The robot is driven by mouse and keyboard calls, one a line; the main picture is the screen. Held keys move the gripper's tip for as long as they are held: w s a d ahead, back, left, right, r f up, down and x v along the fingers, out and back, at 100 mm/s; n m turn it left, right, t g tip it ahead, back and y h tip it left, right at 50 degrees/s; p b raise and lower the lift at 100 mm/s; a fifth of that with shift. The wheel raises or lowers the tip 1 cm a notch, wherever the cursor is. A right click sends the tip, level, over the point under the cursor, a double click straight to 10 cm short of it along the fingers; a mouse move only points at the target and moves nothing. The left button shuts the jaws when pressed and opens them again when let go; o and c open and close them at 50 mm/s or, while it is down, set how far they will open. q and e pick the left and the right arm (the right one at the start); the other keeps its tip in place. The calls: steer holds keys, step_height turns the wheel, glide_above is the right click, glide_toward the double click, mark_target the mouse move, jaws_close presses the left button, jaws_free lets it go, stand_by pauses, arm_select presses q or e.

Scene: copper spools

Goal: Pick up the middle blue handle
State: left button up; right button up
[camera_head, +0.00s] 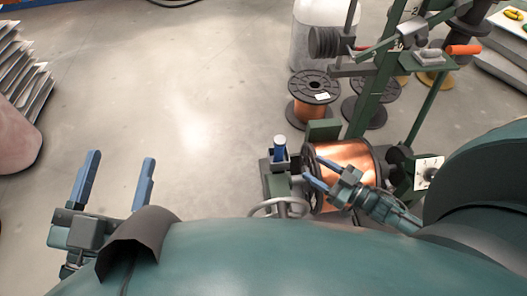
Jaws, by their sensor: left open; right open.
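A blue handle (280,148) stands upright on a grey and green mount (276,178) at the left side of the winding machine. It is the only blue handle I can make out. My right gripper (311,168) is open, with its blue fingers pointing left, just right of the handle and in front of the copper spool. I see no contact between its fingers and the handle. My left gripper (122,157) is open and empty over the floor at the left, far from the handle.
A large copper spool (345,158) sits in the machine beside my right gripper. A grey handwheel (279,207) is below the handle. The green machine frame (366,90) rises behind. Another copper spool (309,108) stands on the floor.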

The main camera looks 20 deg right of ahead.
mark_target(279, 146)
steer(key=b+x, duration=0.1)
steer(key=x, duration=0.3)
steer(key=b+x, duration=0.1)
steer(key=x, duration=0.3)
steer(key=shift+w+a+f+b, duration=0.15)
steer(key=shift+w+f+b, duration=0.05)
steer(key=shift+w+b, duration=0.15)
steer(key=b+x, duration=0.2)
steer(key=x, duration=0.2)
steer(key=shift+w, duration=0.25)
steer(key=shift+w+r, duration=0.1)
steer(key=shift+w, duration=0.05)
arm_select(q)
step_height(279, 146, up, 6)
steer(key=m+t+h, duration=0.1)
steer(key=m+h, duration=0.5)
steer(key=shift+a+r+m+h, duration=0.25)
steer(key=shift+a+m+h, duration=0.05)
steer(key=shift+m+h, duration=0.1)
arm_select(e)
steer(key=shift+c, duration=0.4)
steer(key=c, duration=1.1)
